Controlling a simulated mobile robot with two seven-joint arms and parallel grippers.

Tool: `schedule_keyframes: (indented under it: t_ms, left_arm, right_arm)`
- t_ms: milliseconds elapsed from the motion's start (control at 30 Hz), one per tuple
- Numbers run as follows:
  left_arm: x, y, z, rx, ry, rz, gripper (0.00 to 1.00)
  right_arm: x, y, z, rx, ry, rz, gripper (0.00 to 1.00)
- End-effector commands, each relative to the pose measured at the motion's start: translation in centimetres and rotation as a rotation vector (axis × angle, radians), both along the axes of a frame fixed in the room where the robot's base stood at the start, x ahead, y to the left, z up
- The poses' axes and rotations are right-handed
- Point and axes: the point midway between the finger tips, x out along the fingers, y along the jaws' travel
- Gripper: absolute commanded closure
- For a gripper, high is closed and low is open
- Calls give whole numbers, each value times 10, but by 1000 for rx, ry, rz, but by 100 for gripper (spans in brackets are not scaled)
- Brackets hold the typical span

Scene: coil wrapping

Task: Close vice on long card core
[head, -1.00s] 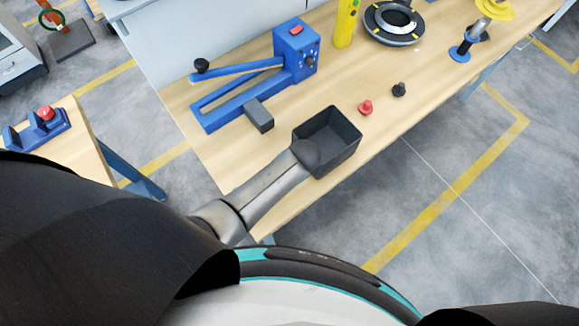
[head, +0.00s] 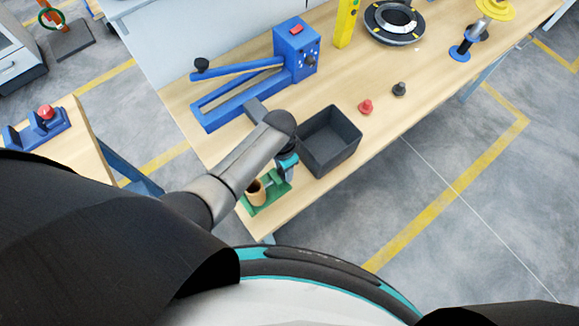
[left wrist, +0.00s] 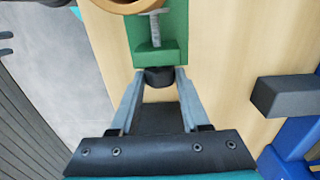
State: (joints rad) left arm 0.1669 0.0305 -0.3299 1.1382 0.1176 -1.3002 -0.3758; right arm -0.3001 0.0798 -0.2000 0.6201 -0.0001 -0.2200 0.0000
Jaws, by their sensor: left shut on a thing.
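The green vice (head: 266,196) stands near the front edge of the wooden bench, partly hidden by my left arm. The brown card core (head: 255,193) sits upright at the vice; in the left wrist view only part of its rim (left wrist: 142,5) shows at the top. The vice's metal screw (left wrist: 156,32) runs through a green block to a black knob (left wrist: 159,75). My left gripper (left wrist: 160,82) is shut on that knob, one finger on each side. It also shows in the head view (head: 286,168). Whether the vice jaw touches the core is cut off from view. My right gripper is not in view.
A dark open bin (head: 340,153) stands right beside my left gripper. A blue lever device (head: 297,62) with a grey block (left wrist: 285,96) lies behind. Red (head: 366,106) and black (head: 399,89) knobs stand on clear bench to the right.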

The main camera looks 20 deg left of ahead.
Motion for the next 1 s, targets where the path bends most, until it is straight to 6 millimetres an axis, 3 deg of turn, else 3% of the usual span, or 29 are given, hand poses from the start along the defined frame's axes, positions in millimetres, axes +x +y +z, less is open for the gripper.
schedule_keyframes:
  t_ms: [267, 533, 800, 833, 933, 1000]
  left_arm:
    - [2, 4, -2, -64, 54, 4, 89]
    - [5, 7, -5, -234, 185, 2, 89]
    - [4, 6, -2, -252, 197, -1, 89]
    - [4, 6, -2, -251, 197, 0, 50]
    - [4, 6, -2, -251, 197, 0, 39]
    - [4, 6, -2, -250, 196, 0, 38]
  right_arm:
    - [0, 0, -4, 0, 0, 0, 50]
    - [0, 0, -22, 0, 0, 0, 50]
    - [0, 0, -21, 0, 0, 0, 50]
    - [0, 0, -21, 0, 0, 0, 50]
    - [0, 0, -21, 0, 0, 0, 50]
    - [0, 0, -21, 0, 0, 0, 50]
